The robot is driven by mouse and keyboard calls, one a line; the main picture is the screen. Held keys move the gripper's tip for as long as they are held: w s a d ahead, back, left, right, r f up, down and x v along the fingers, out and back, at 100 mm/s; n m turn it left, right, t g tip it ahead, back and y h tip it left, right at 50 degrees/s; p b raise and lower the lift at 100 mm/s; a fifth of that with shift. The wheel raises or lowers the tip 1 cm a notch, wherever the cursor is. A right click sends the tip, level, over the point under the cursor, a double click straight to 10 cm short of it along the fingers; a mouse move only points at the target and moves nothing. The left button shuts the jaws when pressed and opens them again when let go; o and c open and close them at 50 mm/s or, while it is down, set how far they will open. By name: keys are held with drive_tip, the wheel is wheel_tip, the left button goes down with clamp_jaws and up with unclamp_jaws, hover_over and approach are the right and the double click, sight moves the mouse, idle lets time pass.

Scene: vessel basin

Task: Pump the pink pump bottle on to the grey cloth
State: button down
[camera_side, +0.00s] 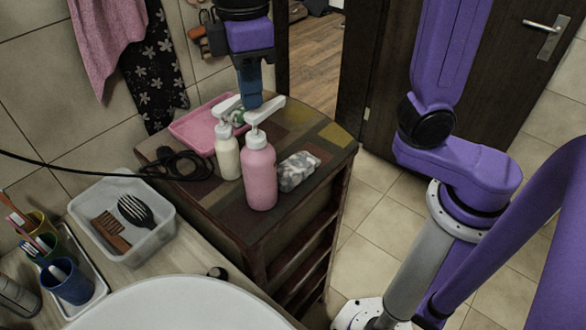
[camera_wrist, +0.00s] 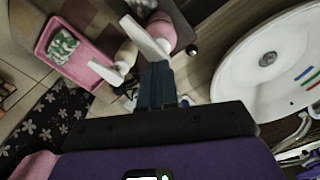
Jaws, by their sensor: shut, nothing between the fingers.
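The pink pump bottle (camera_side: 259,180) stands upright on the dark patterned cabinet top, its white pump head pointing up and right. It also shows in the wrist view (camera_wrist: 163,27). The crumpled grey cloth (camera_side: 297,171) lies just right of it in the side view; I cannot make it out clearly from the wrist. My gripper (camera_side: 250,102) is shut and empty, pointing down close above the pump heads. In the wrist view its fingertips (camera_wrist: 157,70) appear right by the white pump head; I cannot tell whether they touch.
A cream pump bottle (camera_side: 227,158) stands close left of the pink one. A pink tray (camera_side: 184,127) with a green and white item (camera_wrist: 62,46) lies behind. A black cable (camera_side: 185,165), a clear bin (camera_side: 160,222) with brushes, and a white basin (camera_side: 180,305) are nearby.

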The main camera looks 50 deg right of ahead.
drive_tip(key=shift+f, duration=0.3)
drive_tip(key=shift+f, duration=1.05)
drive_tip(key=shift+r, duration=1.45)
drive_tip(key=shift+f, duration=0.4)
drive_tip(key=shift+f, duration=1.1)
drive_tip(key=shift+r, duration=1.5)
